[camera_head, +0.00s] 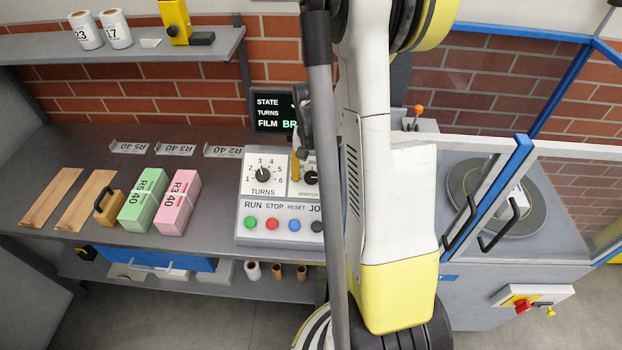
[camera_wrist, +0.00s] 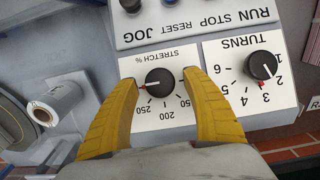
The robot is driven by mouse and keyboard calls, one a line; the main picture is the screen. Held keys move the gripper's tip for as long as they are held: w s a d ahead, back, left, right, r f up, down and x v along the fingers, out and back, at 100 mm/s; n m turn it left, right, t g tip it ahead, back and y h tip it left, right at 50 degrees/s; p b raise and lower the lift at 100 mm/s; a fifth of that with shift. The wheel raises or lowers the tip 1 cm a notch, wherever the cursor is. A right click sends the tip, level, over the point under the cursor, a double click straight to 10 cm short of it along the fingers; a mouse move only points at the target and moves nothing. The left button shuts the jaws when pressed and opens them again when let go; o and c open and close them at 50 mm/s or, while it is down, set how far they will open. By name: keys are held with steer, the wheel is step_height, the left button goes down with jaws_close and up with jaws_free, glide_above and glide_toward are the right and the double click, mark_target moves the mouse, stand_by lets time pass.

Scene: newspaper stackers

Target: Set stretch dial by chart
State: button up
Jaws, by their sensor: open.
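The black stretch dial (camera_wrist: 160,82) sits on a white plate marked "STRETCH %". In the head view the stretch dial (camera_head: 311,177) is partly hidden by my arm. A dark screen (camera_head: 272,112) reads STATE, TURNS and FILM BR, with the rest covered. I see no readable stretch chart.
The turns dial (camera_wrist: 262,66) is beside the stretch dial. The control panel (camera_head: 243,222) has coloured RUN, STOP, RESET and JOG buttons. Left of it are a pink block (camera_head: 176,203) and a green block (camera_head: 143,200). A glass-walled machine with a turntable (camera_head: 535,220) stands at right.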

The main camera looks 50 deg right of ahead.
steer(key=shift+f, duration=0.35)
steer(key=c, duration=1.2)
